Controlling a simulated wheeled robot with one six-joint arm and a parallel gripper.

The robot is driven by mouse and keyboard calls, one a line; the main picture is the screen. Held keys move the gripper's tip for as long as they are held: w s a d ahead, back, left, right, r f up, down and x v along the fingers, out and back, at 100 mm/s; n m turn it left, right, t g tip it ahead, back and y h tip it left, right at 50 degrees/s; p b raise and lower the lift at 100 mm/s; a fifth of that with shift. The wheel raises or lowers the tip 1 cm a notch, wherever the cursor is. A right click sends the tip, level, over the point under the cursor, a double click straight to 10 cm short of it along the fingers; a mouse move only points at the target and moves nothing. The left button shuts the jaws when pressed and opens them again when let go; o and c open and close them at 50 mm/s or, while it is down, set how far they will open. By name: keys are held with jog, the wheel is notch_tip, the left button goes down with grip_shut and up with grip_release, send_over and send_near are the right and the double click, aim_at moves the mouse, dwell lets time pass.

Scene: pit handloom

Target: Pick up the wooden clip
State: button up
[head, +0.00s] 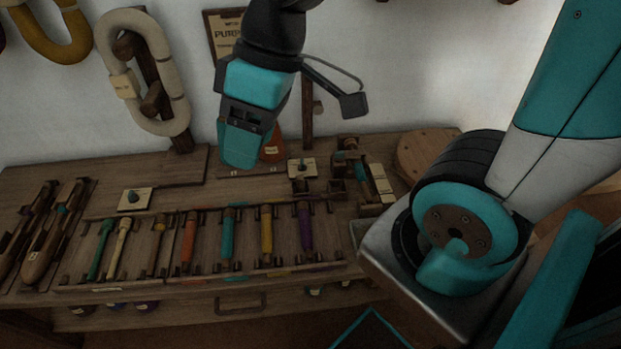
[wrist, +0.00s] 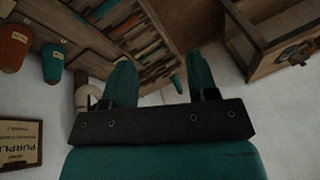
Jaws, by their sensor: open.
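I cannot make out the wooden clip for certain in either view. Small wooden pieces (head: 333,186) stand at the right of the bench, too small and dark to tell apart. My gripper (head: 242,152) hangs above the back of the bench, in front of the white wall. In the wrist view my gripper (wrist: 162,82) shows two teal fingers apart, with nothing between them. In the head view it hides part of the bench's back edge and of an orange cone (head: 272,147).
The wooden bench (head: 200,279) carries a rack of coloured bobbins, including a teal one (head: 228,238), and dark shuttles (head: 40,232) at left. Pale yarn (head: 110,72) hangs on the wall. A round wooden piece (head: 428,150) lies at right. The wrist view shows a wooden tray (wrist: 262,62).

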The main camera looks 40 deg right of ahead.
jog(key=w+d+f+n+b, duration=0.1)
jog(key=w+d+f+b, duration=0.1)
jog(key=w+d+f, duration=0.65)
jog(key=n+t+b, duration=0.2)
send_near(301, 177)
jog(key=x, duration=0.4)
jog(key=shift+s+a+f, duration=0.1)
jog(key=shift+a+f, duration=0.2)
jog(key=shift+h, duration=0.3)
jog(key=shift+x, duration=3.1)
grip_shut()
